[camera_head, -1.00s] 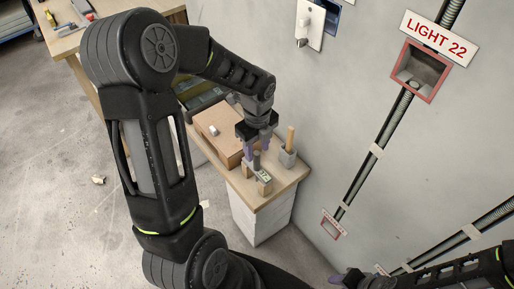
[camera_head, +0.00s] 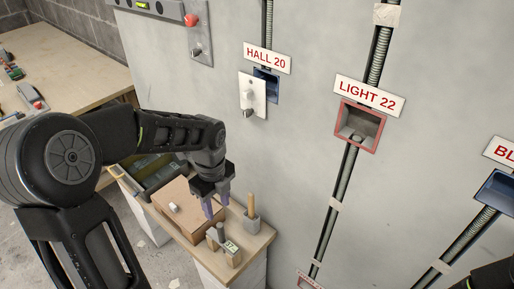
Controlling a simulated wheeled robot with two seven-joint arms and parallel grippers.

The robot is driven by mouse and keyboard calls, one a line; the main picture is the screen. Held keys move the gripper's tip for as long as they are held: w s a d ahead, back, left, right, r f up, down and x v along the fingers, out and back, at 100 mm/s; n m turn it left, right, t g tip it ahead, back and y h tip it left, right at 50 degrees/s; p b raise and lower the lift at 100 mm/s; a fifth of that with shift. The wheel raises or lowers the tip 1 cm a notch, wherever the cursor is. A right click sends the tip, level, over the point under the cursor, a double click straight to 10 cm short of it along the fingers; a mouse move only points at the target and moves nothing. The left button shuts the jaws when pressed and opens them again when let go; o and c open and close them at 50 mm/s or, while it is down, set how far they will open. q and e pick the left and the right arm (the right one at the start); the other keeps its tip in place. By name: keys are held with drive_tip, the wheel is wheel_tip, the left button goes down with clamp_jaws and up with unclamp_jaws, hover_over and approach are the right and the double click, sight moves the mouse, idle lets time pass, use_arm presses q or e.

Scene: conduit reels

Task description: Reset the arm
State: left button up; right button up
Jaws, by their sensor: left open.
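My left arm comes in from the left. Its gripper (camera_head: 217,204) points down with two purple fingers apart, over the small wooden bench (camera_head: 262,238) by the wall. The fingers hang beside the brown box (camera_head: 186,208) and just behind a small wooden block with a dark cylinder and a labelled face (camera_head: 231,250). I see nothing held between them. Whether the fingertips touch anything is unclear.
A grey holder (camera_head: 251,222) with a wooden handle stands on the bench near the wall. A dark green case (camera_head: 158,173) lies behind the box. The wall carries the HALL 20 sign (camera_head: 267,58), the LIGHT 22 sign (camera_head: 369,96), a red-framed box (camera_head: 359,126) and conduits.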

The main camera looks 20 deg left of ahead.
use_arm(q)
drive_tip(key=shift+w+n, duration=0.1)
drive_tip(key=shift+n, duration=0.3)
drive_tip(key=w+d+f+n+t+h, duration=0.1)
drive_tip(key=w+d+f+n+t, duration=0.2)
drive_tip(key=w+d+n, duration=0.45)
drive_tip(key=s+d+f+n+t+h, duration=0.1)
drive_tip(key=s+d+f+n+h, duration=0.1)
drive_tip(key=d+f+n, duration=0.55)
drive_tip(key=s+d+f+n+g, duration=0.1)
drive_tip(key=s+d+f+n, duration=0.1)
drive_tip(key=s+f, duration=0.3)
drive_tip(key=s+d+f+n+g, duration=0.1)
drive_tip(key=s+d+f, duration=0.3)
drive_tip(key=s, duration=0.4)
drive_tip(key=s+d+f+n+g+h+p, duration=0.1)
drive_tip(key=s+d+f+n, duration=0.2)
drive_tip(key=s+f, duration=0.3)
drive_tip(key=shift+s+d+n, duration=0.35)
drive_tip(key=shift+s+n, duration=0.15)
drive_tip(key=shift+s, duration=0.05)
